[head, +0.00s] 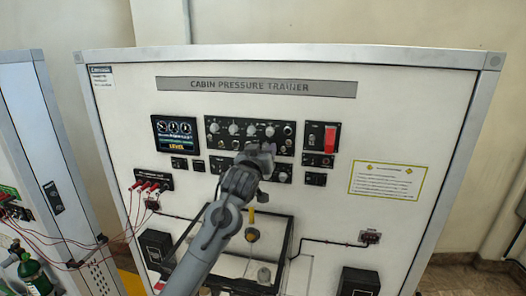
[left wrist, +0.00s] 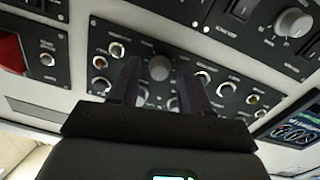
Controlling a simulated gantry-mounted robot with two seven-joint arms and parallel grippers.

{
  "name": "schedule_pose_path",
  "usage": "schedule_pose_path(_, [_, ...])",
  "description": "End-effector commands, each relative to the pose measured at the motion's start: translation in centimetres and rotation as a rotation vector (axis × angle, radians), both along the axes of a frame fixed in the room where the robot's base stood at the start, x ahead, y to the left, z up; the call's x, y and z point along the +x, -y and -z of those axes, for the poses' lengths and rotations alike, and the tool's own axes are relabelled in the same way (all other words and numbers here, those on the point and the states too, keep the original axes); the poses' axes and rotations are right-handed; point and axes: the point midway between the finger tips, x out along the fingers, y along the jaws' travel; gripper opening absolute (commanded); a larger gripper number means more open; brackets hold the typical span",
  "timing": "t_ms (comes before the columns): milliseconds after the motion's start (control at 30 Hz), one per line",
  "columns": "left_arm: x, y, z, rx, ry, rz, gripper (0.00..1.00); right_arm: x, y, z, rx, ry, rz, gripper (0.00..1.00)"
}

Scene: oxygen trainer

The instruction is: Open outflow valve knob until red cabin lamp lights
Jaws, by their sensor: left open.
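My left gripper (head: 259,156) is in front of the middle of the trainer's control panel (head: 250,124) and covers part of it. In the left wrist view, its two dark fingers (left wrist: 158,84) are open, with a round grey knob (left wrist: 159,67) showing between them. I cannot tell whether they touch the knob. Its label is too small to read, so I cannot say whether it is the outflow valve knob. Small round fittings surround it, some orange-tinted (left wrist: 253,99); I cannot pick out a lit red cabin lamp. My right gripper is not in view.
A red switch cover (head: 330,139) is right of the main panel, and a screen (head: 174,132) is left of it. A yellow-bordered notice (head: 387,180) is at the right. Red leads (head: 150,186) plug in at the lower left. A clear-sided box (head: 284,238) stands below my arm.

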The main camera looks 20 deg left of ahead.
Motion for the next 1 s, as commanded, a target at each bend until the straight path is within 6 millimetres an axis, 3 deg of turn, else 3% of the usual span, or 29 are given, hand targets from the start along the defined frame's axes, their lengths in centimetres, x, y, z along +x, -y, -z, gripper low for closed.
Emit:
schedule_pose_path(67, [-0.01,0.0,0.01,0.0,0.0,0.0,0.45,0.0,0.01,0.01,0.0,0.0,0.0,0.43])
schedule_pose_path(367, [-0.02,-0.02,0.01,0.0,-0.001,-0.001,0.0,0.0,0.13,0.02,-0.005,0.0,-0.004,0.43])
schedule_pose_path(733, [-0.01,-0.05,-0.03,0.039,-0.005,-0.001,0.0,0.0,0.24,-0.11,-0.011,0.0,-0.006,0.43])
schedule_pose_path(1000, [0.0,-0.05,-0.13,0.196,-0.022,-0.001,0.0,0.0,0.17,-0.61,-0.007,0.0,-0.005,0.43])
